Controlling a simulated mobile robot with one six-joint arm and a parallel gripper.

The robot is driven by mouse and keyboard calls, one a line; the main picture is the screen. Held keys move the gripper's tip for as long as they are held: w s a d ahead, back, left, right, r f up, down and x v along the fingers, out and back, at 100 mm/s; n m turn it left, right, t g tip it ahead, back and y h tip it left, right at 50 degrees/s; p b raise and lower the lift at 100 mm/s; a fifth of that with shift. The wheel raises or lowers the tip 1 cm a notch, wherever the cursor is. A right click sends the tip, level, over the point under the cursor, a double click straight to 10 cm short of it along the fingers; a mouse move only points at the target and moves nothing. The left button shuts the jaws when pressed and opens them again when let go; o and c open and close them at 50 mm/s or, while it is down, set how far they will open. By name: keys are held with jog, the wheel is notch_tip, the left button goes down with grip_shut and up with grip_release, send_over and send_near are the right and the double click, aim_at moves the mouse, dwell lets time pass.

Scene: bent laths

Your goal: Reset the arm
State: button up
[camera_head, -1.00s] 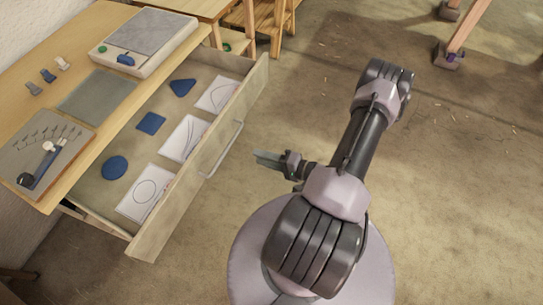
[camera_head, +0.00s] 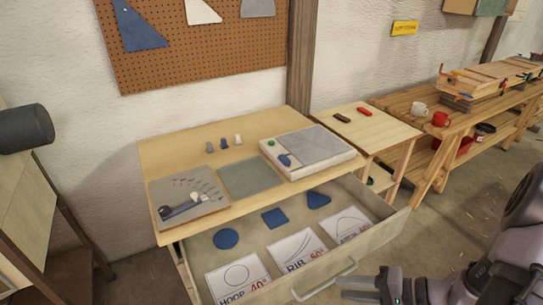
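My gripper (camera_head: 362,289) is at the bottom edge of the head view, at the right of the drawer handle, over the floor side. Its fingers point left and I see nothing held in them. They are too small and overlapped to show whether they are open. My arm (camera_head: 500,255) comes in from the lower right, and much of it is cut off by the frame. The drawer (camera_head: 384,240) stands pulled out from the table, and its handle (camera_head: 325,280) appears close to my fingertips, with no clear contact.
In the drawer lie a blue disc (camera_head: 226,239), a blue square (camera_head: 274,218), a blue triangle (camera_head: 318,199) and printed cards (camera_head: 297,247). The tabletop (camera_head: 180,150) holds a grey-topped box (camera_head: 310,150) and a peg board (camera_head: 187,198). Benches stand at the right.

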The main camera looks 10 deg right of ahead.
jog(key=s+a+r+n+h, duration=0.2)
jog(key=s+a+r+h, duration=0.2)
jog(key=a+r, duration=0.4)
jog(key=s+a+r+n+g+h, duration=0.1)
jog(key=s+a+r+h, duration=0.3)
jog(key=a+r, duration=0.4)
notch_tip(320, 180, up, 6)
jog(key=shift+a+r+n, duration=0.2)
jog(key=shift+r+n, duration=0.05)
jog(key=shift+n, duration=0.25)
jog(key=shift+w, duration=0.1)
